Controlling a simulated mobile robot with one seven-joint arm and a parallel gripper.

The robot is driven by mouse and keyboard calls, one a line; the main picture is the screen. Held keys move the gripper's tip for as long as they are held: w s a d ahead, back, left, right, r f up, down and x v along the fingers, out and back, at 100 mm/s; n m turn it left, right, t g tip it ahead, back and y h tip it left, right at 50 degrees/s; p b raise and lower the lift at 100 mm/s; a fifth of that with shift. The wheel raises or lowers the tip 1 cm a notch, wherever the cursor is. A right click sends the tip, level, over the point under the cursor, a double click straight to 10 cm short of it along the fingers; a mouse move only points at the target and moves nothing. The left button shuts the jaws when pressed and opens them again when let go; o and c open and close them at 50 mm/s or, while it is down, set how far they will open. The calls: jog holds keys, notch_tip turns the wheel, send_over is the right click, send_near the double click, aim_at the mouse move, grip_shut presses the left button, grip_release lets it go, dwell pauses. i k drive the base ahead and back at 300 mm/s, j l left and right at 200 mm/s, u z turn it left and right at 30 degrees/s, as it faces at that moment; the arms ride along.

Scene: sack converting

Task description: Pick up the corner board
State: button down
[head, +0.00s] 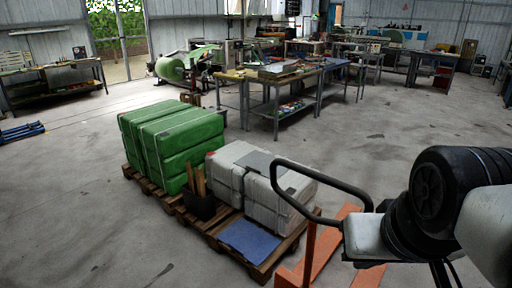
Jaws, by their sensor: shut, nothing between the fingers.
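Several narrow brown upright pieces (201,182), which look like corner boards, stand in a small black bin (201,207). Their lower ends are hidden inside the bin. The bin is at the front of the wooden pallets (262,270), between the green load and the white load. My arm reaches in at the right edge of the head view, well to the right of the bin. My gripper's fingers cannot be made out in this view.
Strapped green bales (172,142) and strapped grey-white bales (285,198) stand on the pallets. A blue sheet (249,241) lies in front. An orange pallet truck (309,258) with a black loop handle stands at right. Workbenches (285,88) are behind.

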aim_at(200, 180)
jog(key=i+j+u, duration=1.15)
jog(key=i, duration=0.4)
jog(key=i+l+u, duration=0.1)
jog(key=i+u, duration=0.2)
jog(key=i, duration=0.4)
jog(key=i+z, duration=0.35)
jog(key=i+j+z, duration=0.85)
jog(key=z, duration=0.2)
jog(key=i+j+z, duration=0.45)
jog(key=z, duration=0.3)
jog(key=i+j+z, duration=0.1)
jog(key=j+z, duration=0.3)
jog(key=j, duration=0.25)
jog(key=j+z, duration=0.45)
jog(key=j, duration=0.2)
